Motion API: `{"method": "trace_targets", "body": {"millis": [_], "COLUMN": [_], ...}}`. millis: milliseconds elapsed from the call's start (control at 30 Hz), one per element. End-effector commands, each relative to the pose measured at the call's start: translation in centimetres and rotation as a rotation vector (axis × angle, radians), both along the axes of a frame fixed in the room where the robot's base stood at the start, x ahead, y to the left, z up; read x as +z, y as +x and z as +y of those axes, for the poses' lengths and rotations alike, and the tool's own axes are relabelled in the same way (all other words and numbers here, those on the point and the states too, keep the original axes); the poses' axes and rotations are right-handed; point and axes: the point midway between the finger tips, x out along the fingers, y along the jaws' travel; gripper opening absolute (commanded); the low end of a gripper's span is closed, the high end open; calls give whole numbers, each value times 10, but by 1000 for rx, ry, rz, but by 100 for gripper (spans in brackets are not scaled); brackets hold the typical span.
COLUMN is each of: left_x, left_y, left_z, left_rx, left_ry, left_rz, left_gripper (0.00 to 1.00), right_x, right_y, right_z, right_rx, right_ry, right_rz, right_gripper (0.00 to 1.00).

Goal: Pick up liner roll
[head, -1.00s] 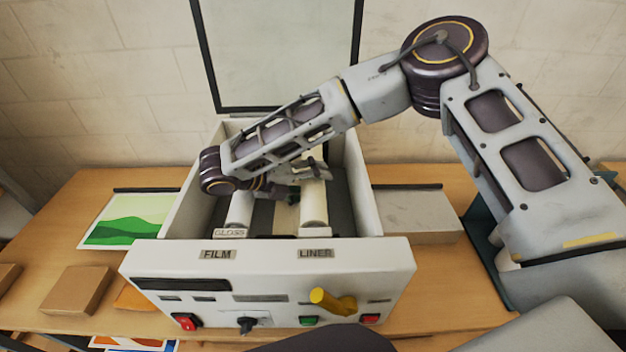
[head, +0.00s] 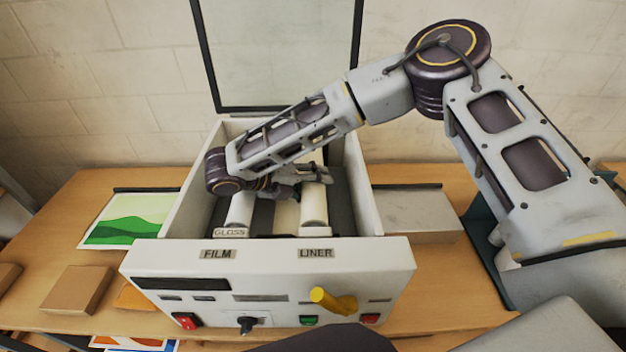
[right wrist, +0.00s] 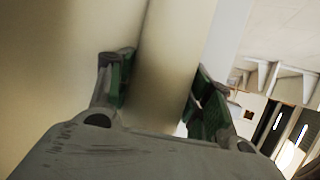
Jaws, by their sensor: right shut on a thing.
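The liner roll (head: 314,207) is a pale cylinder in the right bay of the open laminator (head: 265,285), behind the LINER label. My right gripper (head: 312,176) is down inside the housing at the roll's far part and partly covers it. In the right wrist view, its two green-padded fingers (right wrist: 160,92) stand on either side of the cream roll (right wrist: 165,60), shut on it. The roll still lies in its bay as far as I can see. The film roll (head: 240,212), tagged GLOSS, lies in the left bay, partly under my arm. My left gripper is out of view.
The raised lid (head: 285,55) stands behind the housing. The housing's side walls (head: 361,190) flank the rolls closely. A yellow handle (head: 333,301) juts from the front panel. A grey box (head: 418,213) lies right; a green print (head: 128,220) and cardboard box (head: 77,288) lie left.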

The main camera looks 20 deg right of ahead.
Motion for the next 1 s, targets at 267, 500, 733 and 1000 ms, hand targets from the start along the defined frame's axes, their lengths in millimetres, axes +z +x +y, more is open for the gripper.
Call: {"method": "trace_targets", "body": {"millis": [267, 500, 733, 1000], "left_x": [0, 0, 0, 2], "left_y": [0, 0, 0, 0], "left_z": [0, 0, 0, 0], "left_rx": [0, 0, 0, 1], "left_ry": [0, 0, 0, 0], "left_rz": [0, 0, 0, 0], "left_gripper": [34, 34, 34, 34], "right_x": [1, 1, 9, 34], "right_y": [0, 0, 1, 1], "right_z": [0, 0, 0, 0], "right_rx": [0, 1, 0, 0], "right_ry": [0, 1, 0, 0], "right_rz": [-1, -1, -1, -4], "right_gripper": [6, 6, 6, 6]}}
